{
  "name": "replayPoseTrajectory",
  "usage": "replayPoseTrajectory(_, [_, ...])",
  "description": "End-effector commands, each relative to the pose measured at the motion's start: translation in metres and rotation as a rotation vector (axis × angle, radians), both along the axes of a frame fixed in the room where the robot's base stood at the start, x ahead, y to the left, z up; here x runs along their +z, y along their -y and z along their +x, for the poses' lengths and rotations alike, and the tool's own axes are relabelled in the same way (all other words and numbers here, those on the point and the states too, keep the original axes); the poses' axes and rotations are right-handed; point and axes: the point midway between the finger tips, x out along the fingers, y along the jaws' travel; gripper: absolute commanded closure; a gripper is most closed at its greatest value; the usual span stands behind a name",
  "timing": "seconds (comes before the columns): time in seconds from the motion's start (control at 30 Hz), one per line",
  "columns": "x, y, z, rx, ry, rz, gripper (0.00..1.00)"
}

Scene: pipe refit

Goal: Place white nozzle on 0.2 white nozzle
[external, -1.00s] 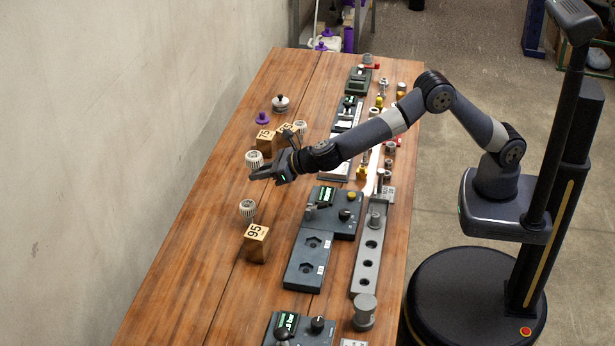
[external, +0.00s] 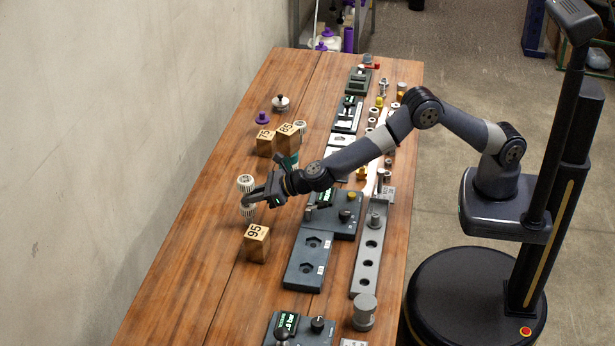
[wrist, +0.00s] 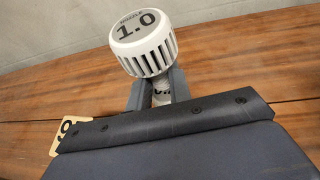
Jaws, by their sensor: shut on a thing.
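The wooden block marked 95 (external: 257,243) stands just in front of the lower nozzle. Blocks marked 75 (external: 266,142) and 85 (external: 287,138) and another white nozzle (external: 300,127) stand farther back. Dark fixtures (external: 306,262) lie to the right. The table's left side is clear.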

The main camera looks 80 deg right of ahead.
Motion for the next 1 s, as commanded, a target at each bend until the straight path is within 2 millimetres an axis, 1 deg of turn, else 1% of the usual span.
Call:
replayPoseTrajectory(0.03, [-0.0058,0.0000,0.0001,0.001,0.001,-0.002,1.00])
replayPoseTrajectory(0.07, [-0.0070,-0.0001,0.0001,0.000,0.001,0.000,1.00])
replayPoseTrajectory(0.33, [-0.0072,0.0000,0.0001,0.000,0.002,0.000,1.00])
replayPoseTrajectory(0.47, [-0.0116,0.0000,0.0001,0.000,0.002,0.000,1.00])
replayPoseTrajectory(0.5, [-0.0101,0.0000,0.0001,0.000,0.002,0.001,0.78])
replayPoseTrajectory(0.7, [-0.0099,0.0000,0.0000,0.000,0.001,0.000,0.62])
replayPoseTrajectory(0.77, [-0.0099,0.0000,0.0000,0.000,0.001,0.000,0.59])
replayPoseTrajectory(1.0, [-0.0088,0.0000,0.0000,0.000,0.001,0.000,0.59])
